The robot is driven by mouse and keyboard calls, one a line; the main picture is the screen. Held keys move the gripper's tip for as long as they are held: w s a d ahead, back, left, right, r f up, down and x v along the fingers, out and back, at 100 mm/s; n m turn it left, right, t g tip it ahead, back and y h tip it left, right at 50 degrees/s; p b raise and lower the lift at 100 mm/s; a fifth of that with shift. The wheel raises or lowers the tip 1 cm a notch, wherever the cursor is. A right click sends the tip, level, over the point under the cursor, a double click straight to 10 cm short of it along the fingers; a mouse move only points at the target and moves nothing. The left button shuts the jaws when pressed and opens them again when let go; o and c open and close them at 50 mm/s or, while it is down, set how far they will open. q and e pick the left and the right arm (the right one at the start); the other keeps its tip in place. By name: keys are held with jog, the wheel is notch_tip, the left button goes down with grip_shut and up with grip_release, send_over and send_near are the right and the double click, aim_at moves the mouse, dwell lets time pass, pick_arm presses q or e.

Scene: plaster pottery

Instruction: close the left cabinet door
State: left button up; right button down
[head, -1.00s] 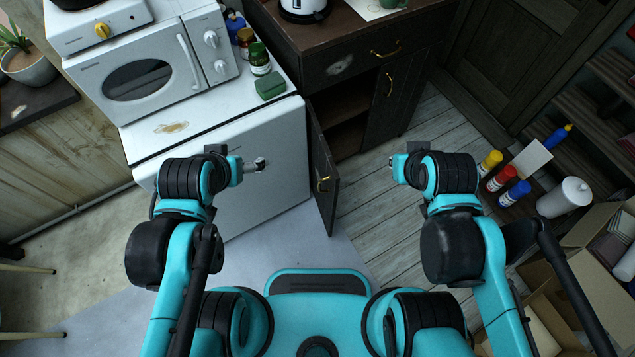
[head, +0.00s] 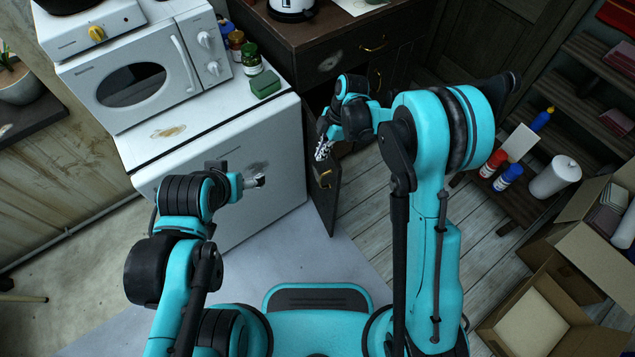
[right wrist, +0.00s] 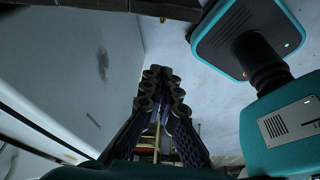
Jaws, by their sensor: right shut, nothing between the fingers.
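The left cabinet door (head: 322,208) is a dark panel with a gold handle (head: 325,178). It stands open, swung out toward me beside the white appliance. My right gripper (head: 321,150) is at the top of this door in the head view, close to the handle; I cannot tell if it touches the door. In the right wrist view its fingers (right wrist: 161,80) are shut with nothing between them. A dark edge with a gold spot at the top of that view seems to be the door (right wrist: 180,8). My left gripper (head: 256,181) hangs before the white appliance, its fingers unclear.
The white appliance (head: 230,185) stands just left of the door, with a microwave (head: 140,80) on it. The cabinet (head: 300,45) has a drawer with a gold handle. The floor right of the door is clear.

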jog(key=s+a+f+n+b, duration=0.1)
jog(key=a+f+b, duration=0.1)
jog(key=f, duration=0.5)
jog(key=s+a+f+n+b, duration=0.1)
jog(key=a+f+b, duration=0.15)
jog(key=f, duration=0.55)
jog(key=shift+g, duration=0.4)
jog(key=shift+w+d+r+b, duration=0.15)
jog(key=shift+w+d, duration=0.15)
jog(key=shift+d, duration=0.3)
jog(key=shift+w+d+r+b, duration=0.1)
jog(key=shift+w+d, duration=0.25)
jog(key=shift+d, duration=0.2)
jog(key=shift+w+d+r+b, duration=0.15)
jog(key=shift+w+d, duration=0.15)
jog(key=shift+d, duration=0.3)
jog(key=shift+f, duration=0.1)
jog(key=shift+d, duration=0.1)
